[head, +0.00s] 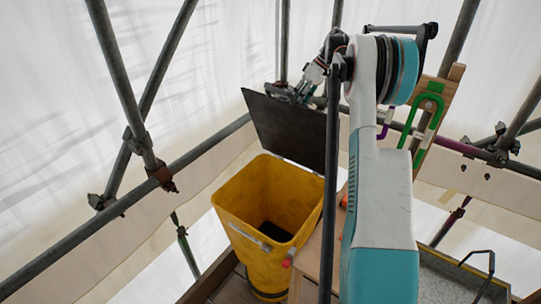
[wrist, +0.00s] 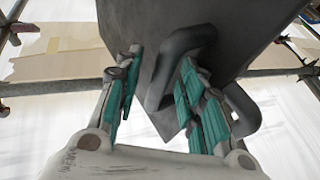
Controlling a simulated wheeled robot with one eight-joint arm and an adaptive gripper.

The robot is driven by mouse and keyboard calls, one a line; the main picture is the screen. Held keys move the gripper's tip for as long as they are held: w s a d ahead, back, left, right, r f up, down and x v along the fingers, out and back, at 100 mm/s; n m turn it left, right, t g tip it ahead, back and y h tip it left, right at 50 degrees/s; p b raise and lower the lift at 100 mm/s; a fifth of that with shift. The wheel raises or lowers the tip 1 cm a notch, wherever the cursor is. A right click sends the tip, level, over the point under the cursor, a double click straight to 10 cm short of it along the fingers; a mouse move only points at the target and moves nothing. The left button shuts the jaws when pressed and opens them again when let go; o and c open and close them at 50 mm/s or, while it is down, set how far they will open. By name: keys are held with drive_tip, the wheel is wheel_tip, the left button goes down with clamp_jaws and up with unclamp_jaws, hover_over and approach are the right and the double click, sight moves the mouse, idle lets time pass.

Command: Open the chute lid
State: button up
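The yellow chute (head: 255,215) stands open at the top in the head view, its inside showing. Its dark chute lid (head: 290,128) is swung up and stands steeply at the back rim. My gripper (head: 305,85) is at the lid's upper edge, partly hidden behind it. In the wrist view, the grey lid (wrist: 130,25) fills the upper middle, with a thick bent handle (wrist: 162,85) on it. My gripper (wrist: 160,60) has its teal-padded fingers spread around part of the handle. A gap shows between the left finger and the handle; contact at the right finger is unclear.
Scaffold poles (head: 125,80) surround the chute, and one dark upright pole (head: 331,180) stands close to its right. A wooden board with a green clip (head: 428,118) is at the right. White sheeting hangs behind.

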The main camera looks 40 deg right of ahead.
drive_tip(key=s+a+f+b, duration=0.3)
drive_tip(key=a+f, duration=0.2)
drive_tip(key=a, duration=0.4)
drive_tip(key=s+a+f+b, duration=0.3)
drive_tip(key=a+f+b, duration=0.1)
drive_tip(key=a, duration=0.5)
drive_tip(key=shift+s+a+f, duration=0.15)
drive_tip(key=shift+s+f, duration=0.1)
drive_tip(key=shift+f, duration=0.2)
drive_tip(key=shift+a, duration=0.1)
